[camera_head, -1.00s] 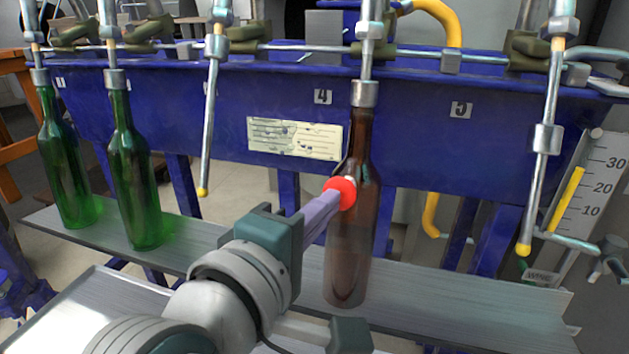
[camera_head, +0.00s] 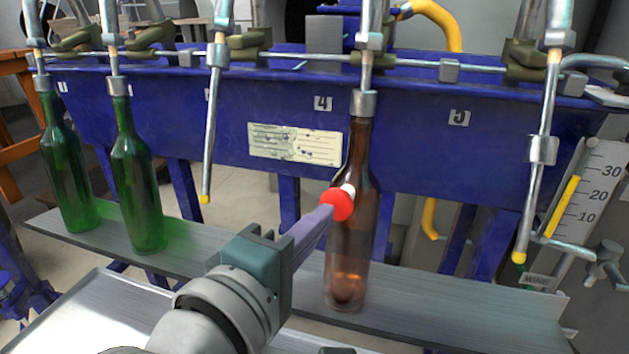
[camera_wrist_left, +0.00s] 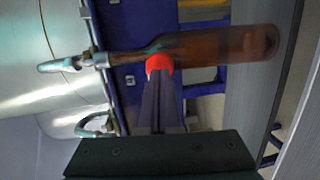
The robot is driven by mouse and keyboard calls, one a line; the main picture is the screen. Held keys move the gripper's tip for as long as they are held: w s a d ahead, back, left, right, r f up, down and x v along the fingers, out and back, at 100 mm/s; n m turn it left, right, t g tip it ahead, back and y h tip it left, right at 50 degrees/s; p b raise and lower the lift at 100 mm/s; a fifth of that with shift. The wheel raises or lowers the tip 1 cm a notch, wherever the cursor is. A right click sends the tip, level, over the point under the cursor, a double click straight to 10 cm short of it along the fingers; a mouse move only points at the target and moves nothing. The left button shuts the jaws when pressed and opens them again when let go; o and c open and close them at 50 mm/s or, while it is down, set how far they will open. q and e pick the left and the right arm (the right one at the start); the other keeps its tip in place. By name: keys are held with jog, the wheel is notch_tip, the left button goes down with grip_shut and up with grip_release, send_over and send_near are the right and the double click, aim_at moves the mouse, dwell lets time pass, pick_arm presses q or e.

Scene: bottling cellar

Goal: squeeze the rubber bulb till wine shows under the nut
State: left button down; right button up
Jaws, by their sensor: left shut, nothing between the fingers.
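A red round thing (camera_head: 338,204), probably the rubber bulb, sits at the tips of my left gripper (camera_head: 326,213), with a small white piece on its far side. The left gripper's purple fingers are together, with nothing seen between them. The red thing also shows at the fingertips in the left wrist view (camera_wrist_left: 159,64). Behind it stands an upright brown bottle (camera_head: 350,250) under spout 4. The bottle's lower end glows amber. I cannot make out for sure which nut is meant or any wine under one. My right gripper is not in view.
Two green bottles (camera_head: 135,190) stand at the left on the metal shelf (camera_head: 450,305). Bare spouts with yellow tips hang left (camera_head: 208,150) and right (camera_head: 543,190) of the brown bottle. A level gauge (camera_head: 590,195) stands at the right. The blue filler trough (camera_head: 410,145) runs behind.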

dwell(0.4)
pick_arm(q)
jog(key=f+p+v, duration=0.1)
jog(key=p+v, duration=0.3)
jog(key=v, duration=0.3)
jog(key=shift+r, duration=0.45)
jog(key=shift+r, duration=0.1)
jog(key=s+a+r+m+g+y+p, duration=0.7)
jog(key=s+a+r+m+g+p, duration=0.55)
jog(key=s+a+r+p, duration=0.6)
notch_tip(320, 180, up, 35)
jog(key=d+m+t+p, duration=0.1)
jog(key=d+m+p, duration=0.1)
jog(key=p, duration=3.6)
jog(key=shift+w+d+t, duration=0.25)
jog(key=shift+w+t, duration=0.05)
jog(key=shift+t, duration=0.05)
